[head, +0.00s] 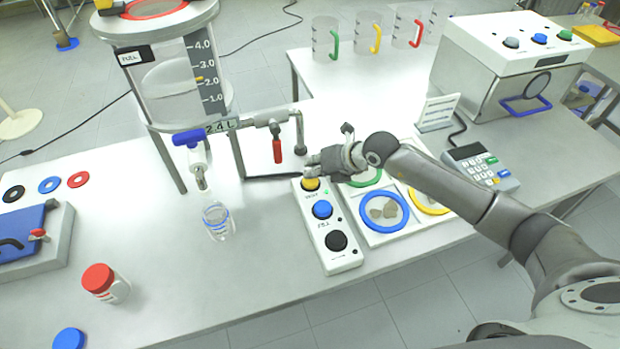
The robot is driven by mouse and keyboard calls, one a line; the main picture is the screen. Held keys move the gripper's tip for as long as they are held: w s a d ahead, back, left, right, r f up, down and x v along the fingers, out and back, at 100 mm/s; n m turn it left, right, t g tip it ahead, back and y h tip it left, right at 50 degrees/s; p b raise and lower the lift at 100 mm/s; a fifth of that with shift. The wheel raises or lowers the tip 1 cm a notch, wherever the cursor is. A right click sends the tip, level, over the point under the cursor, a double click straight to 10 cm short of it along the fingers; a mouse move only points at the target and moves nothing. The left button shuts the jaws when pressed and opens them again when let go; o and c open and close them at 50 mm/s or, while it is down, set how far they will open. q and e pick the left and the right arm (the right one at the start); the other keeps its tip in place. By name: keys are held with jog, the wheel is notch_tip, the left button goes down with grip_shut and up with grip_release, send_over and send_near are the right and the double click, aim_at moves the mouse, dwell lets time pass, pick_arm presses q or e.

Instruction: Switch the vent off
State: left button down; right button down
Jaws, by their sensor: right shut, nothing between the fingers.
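A white control box (341,256) stands on the table with a yellow button (311,184), a blue button (322,209) and a black button (336,240) in a row. Small print by the buttons is too small to read with certainty, so I cannot tell which one is the vent. A small green light shows near the yellow button. My right gripper (311,164) is shut and empty, with its fingertips just above and behind the yellow button. I cannot tell whether it touches the button. My left gripper is not in view.
A glass reactor (165,85) with a blue-handled tap stands at the left, a small beaker (218,221) below it. A red-handled valve (277,150) is close to my gripper. A tray (372,238) with coloured rings lies right of the box. A red-capped jar (105,284) stands front left.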

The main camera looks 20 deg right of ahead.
dwell(0.3)
jog(key=shift+r+p, duration=0.35)
jog(key=shift+r, duration=0.1)
notch_tip(320, 180, up, 6)
jog(key=p, duration=0.4)
dwell(0.6)
